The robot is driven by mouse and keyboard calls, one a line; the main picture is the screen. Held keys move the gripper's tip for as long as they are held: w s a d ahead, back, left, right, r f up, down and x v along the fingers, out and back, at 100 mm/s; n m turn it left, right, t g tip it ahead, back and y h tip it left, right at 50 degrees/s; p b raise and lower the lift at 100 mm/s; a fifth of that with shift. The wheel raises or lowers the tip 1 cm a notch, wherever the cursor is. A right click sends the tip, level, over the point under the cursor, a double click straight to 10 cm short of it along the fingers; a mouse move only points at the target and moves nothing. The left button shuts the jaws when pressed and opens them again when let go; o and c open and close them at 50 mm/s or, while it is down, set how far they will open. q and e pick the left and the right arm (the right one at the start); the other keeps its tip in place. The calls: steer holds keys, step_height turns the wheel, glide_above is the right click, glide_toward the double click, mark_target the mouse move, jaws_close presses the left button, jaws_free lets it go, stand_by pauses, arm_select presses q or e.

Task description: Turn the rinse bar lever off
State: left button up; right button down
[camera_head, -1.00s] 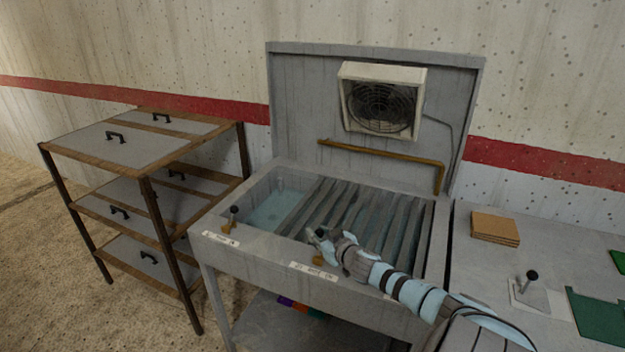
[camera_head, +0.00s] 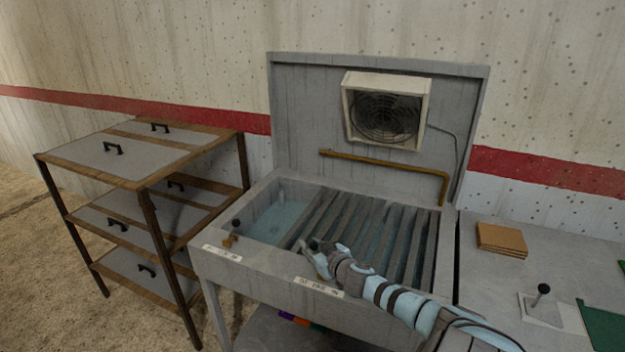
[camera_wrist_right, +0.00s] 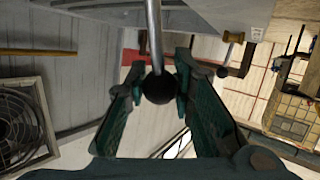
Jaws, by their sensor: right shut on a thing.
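My right gripper (camera_head: 314,258) is at the front edge of the grey rinse sink (camera_head: 275,265), above a white label (camera_head: 318,287) too small to read. In the right wrist view, my right gripper (camera_wrist_right: 158,80) is shut on a lever (camera_wrist_right: 153,35), a metal rod with a black ball knob (camera_wrist_right: 158,88) between the fingers. The gripper hides this lever in the head view. Another lever (camera_head: 234,231) with a dark knob and brass base stands at the sink's left front corner; it also shows in the wrist view (camera_wrist_right: 232,38). My left gripper is not in view.
Dark slats (camera_head: 365,235) and water fill the sink. A brass pipe (camera_head: 385,164) and a fan (camera_head: 386,110) are on its backboard. A shelf rack (camera_head: 150,160) stands left. The right counter holds brown boards (camera_head: 501,240), a black-knobbed lever (camera_head: 542,295) and green sheets (camera_head: 605,325).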

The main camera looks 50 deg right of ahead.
steer(key=shift+s+f, duration=0.1)
steer(key=shift+f, duration=0.15)
steer(key=c, duration=1.3)
jaws_free()
steer(key=shift+a+r, duration=0.1)
steer(key=shift+c, duration=0.2)
steer(key=shift+r, duration=0.1)
steer(key=shift+s, duration=0.15)
steer(key=v, duration=1.1)
steer(key=shift+s+a+r, duration=0.2)
steer(key=shift+a, duration=0.05)
steer(key=shift+s, duration=0.1)
